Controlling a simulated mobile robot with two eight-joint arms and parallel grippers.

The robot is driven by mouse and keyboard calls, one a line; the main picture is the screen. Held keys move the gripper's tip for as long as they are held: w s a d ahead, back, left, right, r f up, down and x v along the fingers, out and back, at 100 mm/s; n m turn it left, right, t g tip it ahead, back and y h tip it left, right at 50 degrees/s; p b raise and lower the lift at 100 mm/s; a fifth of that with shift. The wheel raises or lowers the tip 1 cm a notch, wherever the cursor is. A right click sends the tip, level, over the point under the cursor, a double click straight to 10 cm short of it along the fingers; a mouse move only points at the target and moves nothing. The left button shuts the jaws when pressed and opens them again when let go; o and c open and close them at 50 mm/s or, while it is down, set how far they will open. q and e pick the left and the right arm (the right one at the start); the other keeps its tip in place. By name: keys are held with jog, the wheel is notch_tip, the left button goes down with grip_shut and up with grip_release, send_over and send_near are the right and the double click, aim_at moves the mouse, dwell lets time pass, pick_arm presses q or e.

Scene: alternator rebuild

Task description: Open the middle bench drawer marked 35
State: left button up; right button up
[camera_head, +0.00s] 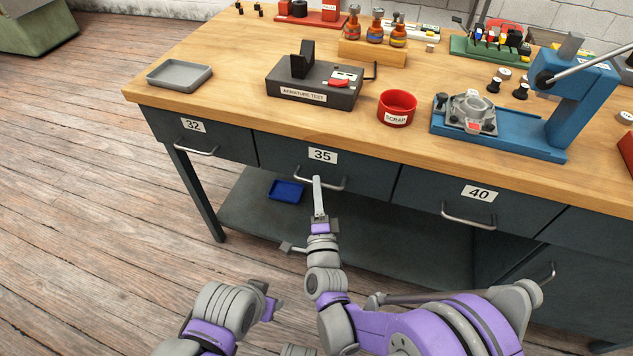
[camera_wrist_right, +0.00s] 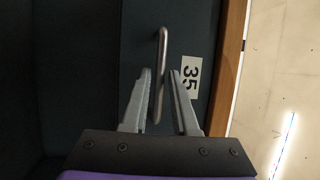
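The middle drawer (camera_head: 370,180) has a dark front with a white 35 label (camera_head: 322,156) and is shut flush under the bench top. Its bar handle (camera_head: 335,187) is silver; it also shows in the right wrist view (camera_wrist_right: 162,50). My right gripper (camera_head: 317,182) is at this handle. In the right wrist view its two fingers (camera_wrist_right: 160,74) are apart, one on each side of the bar, with gaps between the fingers and the bar. My left gripper (camera_head: 270,302) is low at the front, away from the drawers; its fingers are too unclear to judge.
Drawers marked 32 (camera_head: 195,133) and 40 (camera_head: 478,200) flank it, both shut. A blue tray (camera_head: 286,191) lies on the lower shelf. The bench top holds a grey tray (camera_head: 180,75), an armature tester (camera_head: 315,92), a red scrap cup (camera_head: 397,107) and a blue press (camera_head: 570,110).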

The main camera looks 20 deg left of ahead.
jog(key=shift+x, duration=1.1)
grip_shut()
dwell(0.7)
